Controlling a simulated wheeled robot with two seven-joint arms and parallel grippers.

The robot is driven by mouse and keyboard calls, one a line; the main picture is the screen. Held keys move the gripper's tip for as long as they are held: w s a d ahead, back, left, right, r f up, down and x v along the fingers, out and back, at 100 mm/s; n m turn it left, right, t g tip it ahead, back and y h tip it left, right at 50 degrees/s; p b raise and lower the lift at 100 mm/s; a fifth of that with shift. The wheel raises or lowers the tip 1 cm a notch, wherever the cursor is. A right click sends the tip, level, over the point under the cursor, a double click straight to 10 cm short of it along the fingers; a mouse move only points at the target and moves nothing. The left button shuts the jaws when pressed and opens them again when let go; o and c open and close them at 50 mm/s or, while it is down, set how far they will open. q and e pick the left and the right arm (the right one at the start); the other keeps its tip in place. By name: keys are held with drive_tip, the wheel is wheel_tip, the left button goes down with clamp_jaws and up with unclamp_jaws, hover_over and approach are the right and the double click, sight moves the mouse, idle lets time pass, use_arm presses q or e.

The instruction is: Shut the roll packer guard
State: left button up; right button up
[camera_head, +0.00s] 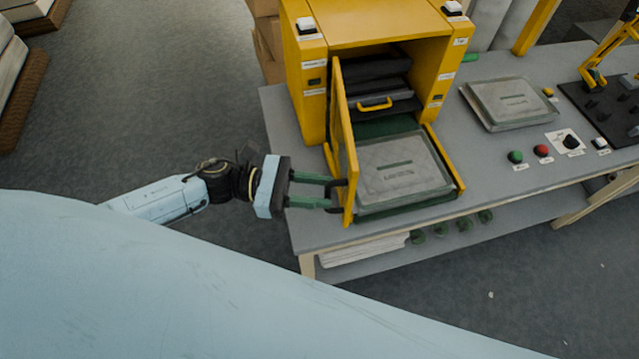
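The roll packer (376,30) is a yellow cabinet on the grey table. Its guard (348,150) is a yellow panel on the left side of the front opening, swung open and standing out toward me. My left gripper (332,192) is at the outer left face of the guard, near its front edge. Its two green fingers are spread apart, with dark parts at their tips close to the panel. I cannot tell whether these parts are fingertips or a handle, or whether they touch the guard. My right gripper is not in view.
A grey pad (398,170) lies on a green-edged tray before the opening, beside the guard. Dark cases are stacked inside. Another grey pad (511,102), a green button (515,156) and a red button (541,150) are to the right.

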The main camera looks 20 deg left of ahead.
use_arm(q)
drive_tip(key=shift+w+d, duration=0.1)
drive_tip(key=shift+d, duration=0.2)
clamp_jaws()
drive_tip(key=shift+d, duration=0.1)
